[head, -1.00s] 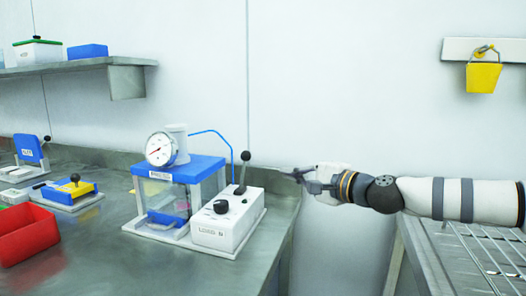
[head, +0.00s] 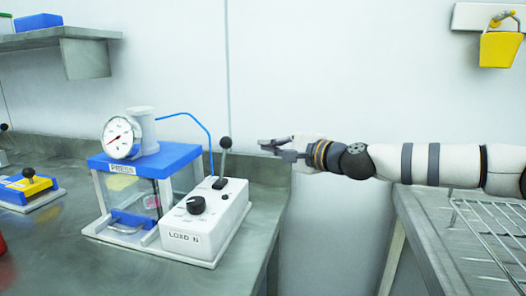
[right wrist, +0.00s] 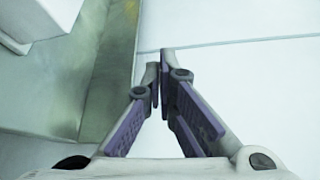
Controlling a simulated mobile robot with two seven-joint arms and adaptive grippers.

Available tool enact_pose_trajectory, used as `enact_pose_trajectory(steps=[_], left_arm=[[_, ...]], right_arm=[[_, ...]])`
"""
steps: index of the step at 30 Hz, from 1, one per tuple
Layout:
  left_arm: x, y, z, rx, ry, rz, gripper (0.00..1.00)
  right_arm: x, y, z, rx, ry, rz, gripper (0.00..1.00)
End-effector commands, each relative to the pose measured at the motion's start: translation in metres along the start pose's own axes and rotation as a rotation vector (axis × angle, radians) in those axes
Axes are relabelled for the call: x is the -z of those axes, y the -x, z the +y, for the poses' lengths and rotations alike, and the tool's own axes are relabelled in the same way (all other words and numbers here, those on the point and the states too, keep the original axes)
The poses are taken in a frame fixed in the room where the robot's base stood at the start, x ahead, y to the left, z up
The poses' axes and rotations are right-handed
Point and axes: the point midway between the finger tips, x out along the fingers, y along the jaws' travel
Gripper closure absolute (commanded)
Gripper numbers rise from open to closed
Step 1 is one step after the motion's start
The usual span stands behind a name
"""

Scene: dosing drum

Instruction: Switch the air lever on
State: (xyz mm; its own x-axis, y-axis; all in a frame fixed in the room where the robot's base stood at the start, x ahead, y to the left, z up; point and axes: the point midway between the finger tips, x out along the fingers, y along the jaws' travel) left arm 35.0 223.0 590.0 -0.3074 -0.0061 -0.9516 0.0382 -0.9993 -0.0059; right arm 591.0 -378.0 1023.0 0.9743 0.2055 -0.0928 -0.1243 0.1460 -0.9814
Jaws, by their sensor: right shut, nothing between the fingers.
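The air lever (head: 225,158) is a dark stick with a black ball on top. It stands roughly upright on the back of a white control box (head: 193,243) marked "LOAD N", which also has a black knob (head: 196,205). A blue air tube runs from the press (head: 143,160) toward the lever. My right gripper (head: 264,148) is to the right of the lever, apart from it, at about the height of its ball. In the right wrist view its fingers (right wrist: 157,75) are together and empty. My left gripper is not in view.
The press has a blue top and a round gauge (head: 121,138). A blue and yellow device (head: 28,187) sits at the left. A wire rack (head: 490,225) stands on the right, beyond a gap beside the steel bench (head: 235,268). A shelf (head: 85,55) hangs at upper left.

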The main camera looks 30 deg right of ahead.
Motion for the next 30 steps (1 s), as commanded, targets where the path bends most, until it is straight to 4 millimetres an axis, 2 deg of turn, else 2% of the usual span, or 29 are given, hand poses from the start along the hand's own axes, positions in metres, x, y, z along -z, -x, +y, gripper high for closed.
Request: enact_pose_trajectory(steps=[1, 9, 12, 16, 30], left_arm=[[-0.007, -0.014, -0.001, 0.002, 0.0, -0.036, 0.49], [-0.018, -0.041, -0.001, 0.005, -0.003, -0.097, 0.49], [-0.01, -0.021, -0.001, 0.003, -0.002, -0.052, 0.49], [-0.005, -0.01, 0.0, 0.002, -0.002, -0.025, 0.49], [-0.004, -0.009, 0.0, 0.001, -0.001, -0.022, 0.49]], right_arm=[[0.004, -0.015, 0.018, -0.022, 0.0, 0.004, 1.0], [0.003, -0.073, 0.014, -0.014, 0.0, 0.003, 1.0], [-0.018, -0.064, -0.004, 0.001, 0.001, -0.004, 1.0], [-0.032, -0.059, -0.004, 0.003, 0.0, -0.003, 1.0], [-0.037, -0.058, 0.005, -0.005, 0.0, 0.001, 1.0]])
